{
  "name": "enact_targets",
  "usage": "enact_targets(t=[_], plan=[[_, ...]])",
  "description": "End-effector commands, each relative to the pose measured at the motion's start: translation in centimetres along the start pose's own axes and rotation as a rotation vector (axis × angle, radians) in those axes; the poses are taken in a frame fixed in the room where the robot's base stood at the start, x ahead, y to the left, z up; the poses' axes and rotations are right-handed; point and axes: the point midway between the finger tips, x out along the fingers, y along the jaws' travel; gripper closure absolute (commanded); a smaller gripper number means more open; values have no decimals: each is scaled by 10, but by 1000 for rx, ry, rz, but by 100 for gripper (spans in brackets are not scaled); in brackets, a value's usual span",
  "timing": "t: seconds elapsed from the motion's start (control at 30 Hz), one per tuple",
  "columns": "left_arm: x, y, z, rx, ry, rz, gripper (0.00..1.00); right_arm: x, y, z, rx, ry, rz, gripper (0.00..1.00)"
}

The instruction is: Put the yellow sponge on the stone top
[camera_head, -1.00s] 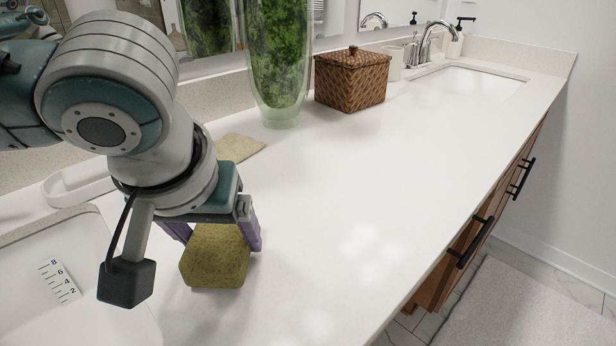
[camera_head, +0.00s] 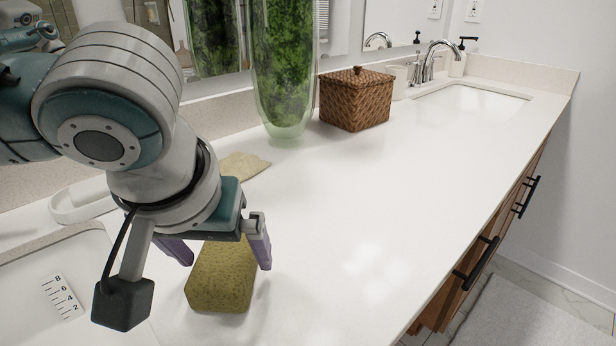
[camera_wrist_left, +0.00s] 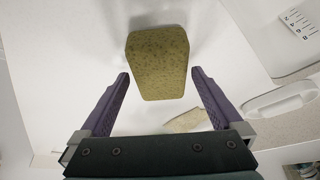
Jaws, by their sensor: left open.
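The yellow sponge (camera_head: 222,277) lies on the white stone top (camera_head: 360,200), at the lower left in the head view. In the left wrist view the sponge (camera_wrist_left: 157,62) is just beyond the fingertips, roughly centred between them. My left gripper (camera_head: 222,258) is open above the sponge, with one purple finger on each side of it in the head view. The fingers appear apart from the sponge in the wrist view (camera_wrist_left: 160,78). My right gripper is not in view.
A flat beige cloth-like piece (camera_head: 243,166) lies behind the gripper. A green glass vase (camera_head: 284,75) and a woven basket (camera_head: 356,100) stand along the back. The counter's middle and right are clear.

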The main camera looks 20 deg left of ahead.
Motion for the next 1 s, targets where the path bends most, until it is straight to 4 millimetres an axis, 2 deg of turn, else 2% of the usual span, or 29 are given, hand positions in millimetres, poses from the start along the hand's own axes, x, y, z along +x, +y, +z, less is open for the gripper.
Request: enact_targets(t=[0.03,0.3,0.5,0.67,0.87,0.93,1.0], plan=[[-14,0,-1,2,0,3,0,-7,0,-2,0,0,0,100],[-75,1,-2,1,1,4,0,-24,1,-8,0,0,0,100],[-101,0,-1,0,0,2,0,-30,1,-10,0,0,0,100],[-104,12,12,57,-21,51,0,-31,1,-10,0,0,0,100],[-99,52,61,267,-59,264,0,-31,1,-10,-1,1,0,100],[-96,54,75,323,-51,313,0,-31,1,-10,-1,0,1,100],[-90,47,88,366,-41,325,0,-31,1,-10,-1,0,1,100]])
